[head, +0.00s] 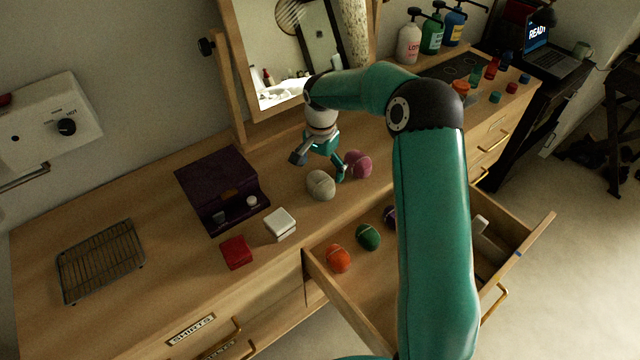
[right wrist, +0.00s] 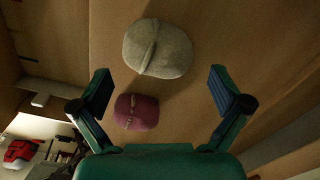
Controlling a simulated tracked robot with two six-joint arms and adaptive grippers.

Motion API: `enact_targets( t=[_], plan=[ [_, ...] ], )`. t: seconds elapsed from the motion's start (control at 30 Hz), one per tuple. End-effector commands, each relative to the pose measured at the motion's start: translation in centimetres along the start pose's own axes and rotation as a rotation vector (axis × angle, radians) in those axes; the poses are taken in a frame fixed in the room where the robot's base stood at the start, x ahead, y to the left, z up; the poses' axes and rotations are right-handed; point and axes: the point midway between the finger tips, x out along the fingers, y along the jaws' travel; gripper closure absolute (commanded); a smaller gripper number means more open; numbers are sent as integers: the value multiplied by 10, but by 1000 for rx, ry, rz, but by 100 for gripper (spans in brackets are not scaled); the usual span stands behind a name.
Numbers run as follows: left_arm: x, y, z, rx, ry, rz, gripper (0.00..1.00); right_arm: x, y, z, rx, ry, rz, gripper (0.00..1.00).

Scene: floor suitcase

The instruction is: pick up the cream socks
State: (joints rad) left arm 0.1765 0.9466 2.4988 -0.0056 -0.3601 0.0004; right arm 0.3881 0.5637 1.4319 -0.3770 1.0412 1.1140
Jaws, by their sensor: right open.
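The cream socks (head: 320,185), a rolled pale ball, lie on the wooden dresser top in front of the mirror. My right gripper (head: 319,166) is open and empty, pointing down just behind and above them. In the right wrist view the cream socks (right wrist: 158,48) are beyond the open fingers (right wrist: 162,84), not between them. The pink-purple socks (head: 357,164) lie close by to the right; they also show in the right wrist view (right wrist: 136,111), near the left finger. My left gripper is not in view.
A dark purple box (head: 222,188), a white box (head: 280,223) and a red box (head: 236,252) stand to the left. The open drawer (head: 376,318) in front holds orange socks (head: 338,258) and green socks (head: 368,237). The mirror (head: 292,50) stands behind.

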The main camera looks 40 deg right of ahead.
Motion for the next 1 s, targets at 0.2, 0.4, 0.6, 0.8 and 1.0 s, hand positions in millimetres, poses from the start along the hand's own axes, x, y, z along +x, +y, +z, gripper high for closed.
enact_targets(
  t=[0.2,0.4,0.6,0.8,1.0],
  plan=[
    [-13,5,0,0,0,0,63,21,3,4,1,-4,4,0],
    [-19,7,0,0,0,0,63,47,2,5,0,-1,1,0],
    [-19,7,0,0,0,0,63,52,2,5,1,0,-1,0],
    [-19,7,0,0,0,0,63,51,2,5,1,0,0,20],
    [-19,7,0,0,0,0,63,51,2,5,1,0,-1,49]
  ],
)
